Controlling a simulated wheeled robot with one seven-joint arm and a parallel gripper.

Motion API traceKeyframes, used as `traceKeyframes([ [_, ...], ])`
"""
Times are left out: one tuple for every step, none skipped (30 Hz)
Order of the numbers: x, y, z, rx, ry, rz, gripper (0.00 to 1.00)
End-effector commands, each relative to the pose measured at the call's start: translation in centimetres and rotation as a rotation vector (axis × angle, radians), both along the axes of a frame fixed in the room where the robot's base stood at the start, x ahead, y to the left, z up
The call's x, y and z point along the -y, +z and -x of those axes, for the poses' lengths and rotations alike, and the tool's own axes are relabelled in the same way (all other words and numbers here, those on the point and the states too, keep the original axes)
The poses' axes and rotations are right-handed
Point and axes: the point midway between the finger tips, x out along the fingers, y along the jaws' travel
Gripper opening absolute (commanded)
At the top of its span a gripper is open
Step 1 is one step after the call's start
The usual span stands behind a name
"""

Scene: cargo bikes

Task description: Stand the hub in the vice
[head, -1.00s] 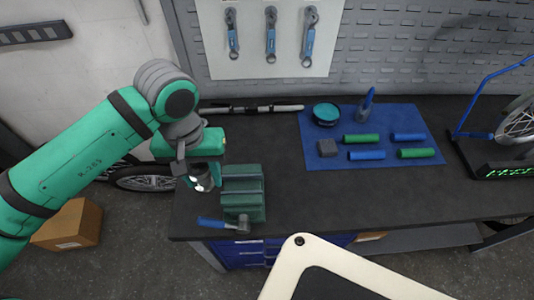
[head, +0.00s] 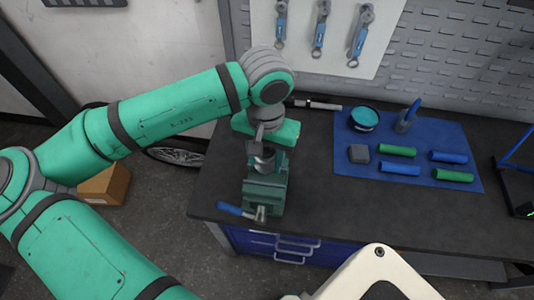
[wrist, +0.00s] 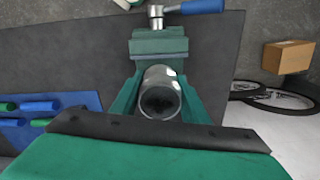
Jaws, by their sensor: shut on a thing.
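The hub (wrist: 160,93) is a silver-grey cylinder with a dark hollow end. My gripper (wrist: 160,100) is shut on it, with a teal finger on each side. The green vice (head: 266,192) stands at the left end of the bench, its blue-handled bar in front. In the head view the hub (head: 262,160) shows upright under my wrist, at the back part of the vice's top. In the wrist view the vice (wrist: 158,42) lies just beyond the hub. I cannot tell whether the hub touches the jaws or is between them.
A blue mat (head: 345,165) holds green and blue grips, a grey block, a round teal-topped tin (head: 364,118) and a cup. Wrenches hang on the wall board. A cardboard box (head: 104,184) and a wheel are on the floor left.

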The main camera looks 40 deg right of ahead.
Motion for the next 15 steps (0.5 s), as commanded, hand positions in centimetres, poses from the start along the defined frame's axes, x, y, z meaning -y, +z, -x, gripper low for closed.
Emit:
traceKeyframes([
  [0.0,-0.4,0.0,0.0,0.0,-0.001,0.12],
  [0.0,-0.6,0.0,-0.001,0.0,-0.002,0.12],
  [0.0,-0.9,0.0,0.0,0.0,-0.001,0.12],
  [0.0,-1.0,0.0,0.0,0.0,0.0,0.12],
  [0.0,-1.2,0.0,0.0,-0.001,0.0,0.12],
  [0.0,-1.5,0.0,0.0,-0.001,0.0,0.12],
  [0.0,-1.7,0.1,0.0,-0.001,-0.001,0.12],
  [0.0,-1.9,0.1,-0.002,-0.001,0.0,0.12],
  [0.1,-2.2,0.1,-0.002,-0.002,0.0,0.12],
  [0.1,-2.3,0.1,-0.002,-0.002,0.001,0.12],
  [0.1,-2.5,0.1,-0.002,-0.002,0.001,0.12],
  [0.2,-2.7,0.1,-0.002,-0.003,0.001,0.12],
  [0.2,-2.8,0.1,-0.002,-0.003,0.001,0.12],
  [0.2,-2.9,0.1,-0.002,-0.003,0.001,0.12],
  [0.2,-3.1,0.1,-0.001,-0.003,0.0,0.12],
])
